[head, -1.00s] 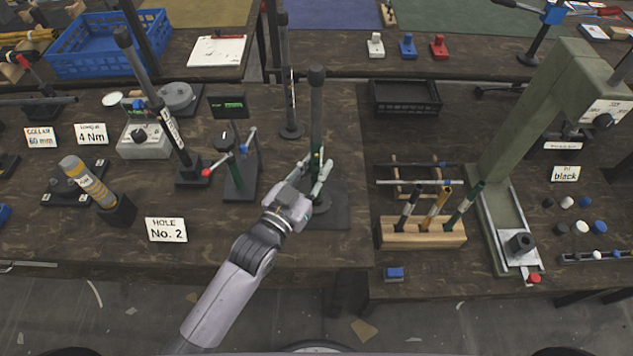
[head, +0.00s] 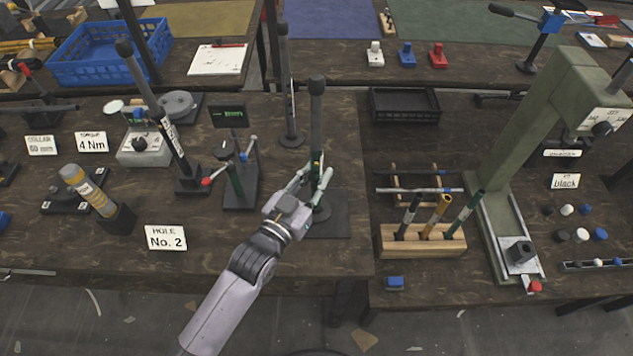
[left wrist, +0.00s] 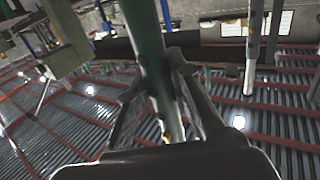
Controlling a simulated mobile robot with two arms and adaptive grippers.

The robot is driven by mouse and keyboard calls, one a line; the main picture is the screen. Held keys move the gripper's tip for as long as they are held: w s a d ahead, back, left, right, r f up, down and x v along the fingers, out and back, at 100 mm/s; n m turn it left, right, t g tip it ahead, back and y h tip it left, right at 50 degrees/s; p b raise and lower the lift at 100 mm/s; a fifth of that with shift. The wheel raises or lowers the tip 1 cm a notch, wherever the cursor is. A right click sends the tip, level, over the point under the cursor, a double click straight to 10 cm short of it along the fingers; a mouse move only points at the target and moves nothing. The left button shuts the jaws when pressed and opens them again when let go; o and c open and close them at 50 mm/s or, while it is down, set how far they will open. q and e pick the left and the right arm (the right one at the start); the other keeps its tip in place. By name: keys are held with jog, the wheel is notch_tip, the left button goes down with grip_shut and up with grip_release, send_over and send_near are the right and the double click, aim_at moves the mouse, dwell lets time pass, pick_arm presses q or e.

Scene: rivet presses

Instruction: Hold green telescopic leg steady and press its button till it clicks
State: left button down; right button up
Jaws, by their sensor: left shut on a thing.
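The green telescopic leg (head: 316,157) stands upright on a dark base plate (head: 340,222) near the middle of the bench. Its upper part is dark grey, and green shows lower down. My left gripper (head: 313,178) is shut on the leg's lower part, with one finger on each side. In the left wrist view the green tube (left wrist: 150,45) runs between the fingers (left wrist: 158,95), with a small dark spot and an orange-brown mark low on it. I cannot tell which mark is the button. My right gripper is not in view.
A post with a red-tipped handle (head: 236,185) stands close to the left. A "HOLE No. 2" sign (head: 165,238) is nearer the front. A wooden rack (head: 420,243) of several tubes and a green press (head: 510,150) stand to the right. Another upright post (head: 285,90) rises behind.

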aim_at(313, 153)
pick_arm(q)
notch_tip(313, 153, up, 9)
jog(key=shift+f, duration=4.55)
